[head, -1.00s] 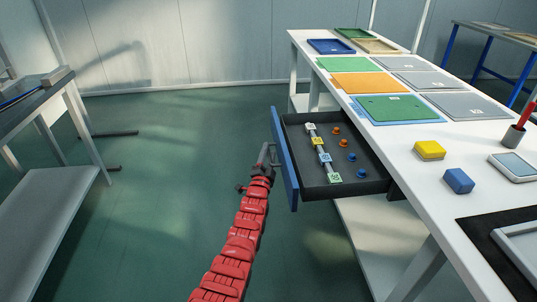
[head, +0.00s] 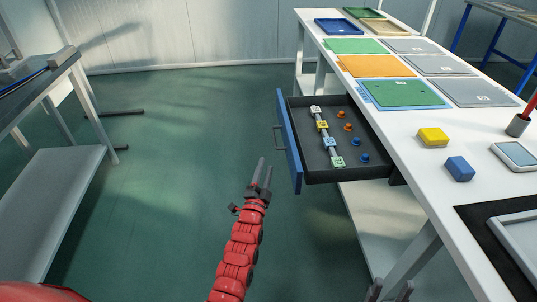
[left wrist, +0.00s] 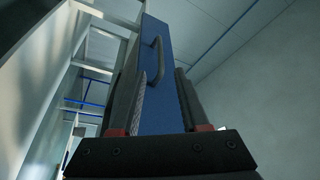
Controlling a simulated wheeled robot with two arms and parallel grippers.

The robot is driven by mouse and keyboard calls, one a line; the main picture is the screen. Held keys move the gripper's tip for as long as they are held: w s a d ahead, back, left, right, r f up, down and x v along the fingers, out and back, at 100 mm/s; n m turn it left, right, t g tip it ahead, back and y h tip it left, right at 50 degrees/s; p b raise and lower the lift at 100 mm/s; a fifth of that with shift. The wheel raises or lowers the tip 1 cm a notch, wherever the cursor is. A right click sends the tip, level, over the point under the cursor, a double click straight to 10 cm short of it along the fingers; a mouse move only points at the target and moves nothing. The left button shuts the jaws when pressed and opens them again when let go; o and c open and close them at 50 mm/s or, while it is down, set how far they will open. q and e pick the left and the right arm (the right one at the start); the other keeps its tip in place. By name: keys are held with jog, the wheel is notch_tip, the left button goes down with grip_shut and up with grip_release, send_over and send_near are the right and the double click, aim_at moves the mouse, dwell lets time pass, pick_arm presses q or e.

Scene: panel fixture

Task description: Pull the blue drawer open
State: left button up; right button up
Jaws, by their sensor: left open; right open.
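The blue drawer (head: 289,141) stands pulled out from the long white table, and its dark inside shows. Its grey bar handle (head: 277,138) is on the blue front. My left gripper (head: 264,172) is open and empty, apart from the handle, on the picture's near side of it. In the left wrist view, the blue front (left wrist: 174,55) and the handle (left wrist: 157,60) show beyond the two spread fingers, with nothing between them. My right gripper (head: 390,291) is open at the bottom edge, in front of the table's lower part, only partly in view.
The drawer holds a strip with several coloured blocks (head: 327,141) and several orange and blue knobs (head: 351,140). The white table (head: 405,150) carries panels, trays, a yellow block (head: 433,136) and a blue block (head: 460,169). Floor left of the drawer is clear.

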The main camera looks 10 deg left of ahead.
pick_arm(q)
jog(key=v, duration=0.3)
jog(key=shift+s+f, duration=0.1)
jog(key=shift+s, duration=0.1)
dwell(0.3)
